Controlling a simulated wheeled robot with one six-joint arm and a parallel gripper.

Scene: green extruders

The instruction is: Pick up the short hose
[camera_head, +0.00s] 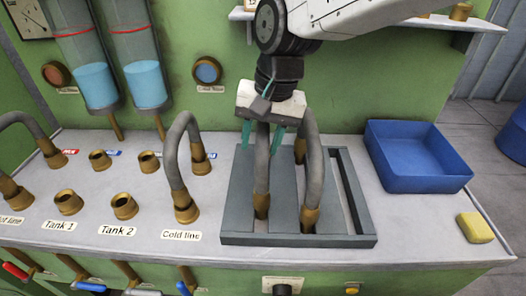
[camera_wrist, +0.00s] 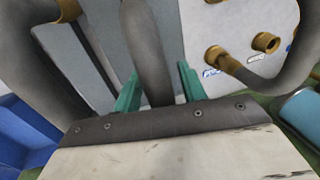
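My gripper (camera_head: 262,138) points down over the grey rack (camera_head: 238,190) in the head view. Its two teal fingers are apart, on either side of a grey hose with a brass end (camera_head: 262,172), whose top is hidden by the gripper. In the wrist view this hose (camera_wrist: 148,45) runs between the open fingers (camera_wrist: 158,80), with a gap at the right finger. A second grey hose (camera_head: 314,165) arches just to the right in the same rack; it also shows at the left of the wrist view (camera_wrist: 45,55). I cannot tell for sure which is the short one.
Another hose (camera_head: 171,155) arches over brass ports at the cold line, left of the rack. A blue bin (camera_head: 417,183) and a yellow sponge (camera_head: 475,228) are to the right. Tanks with blue liquid (camera_head: 143,82) hang on the wall at the back left.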

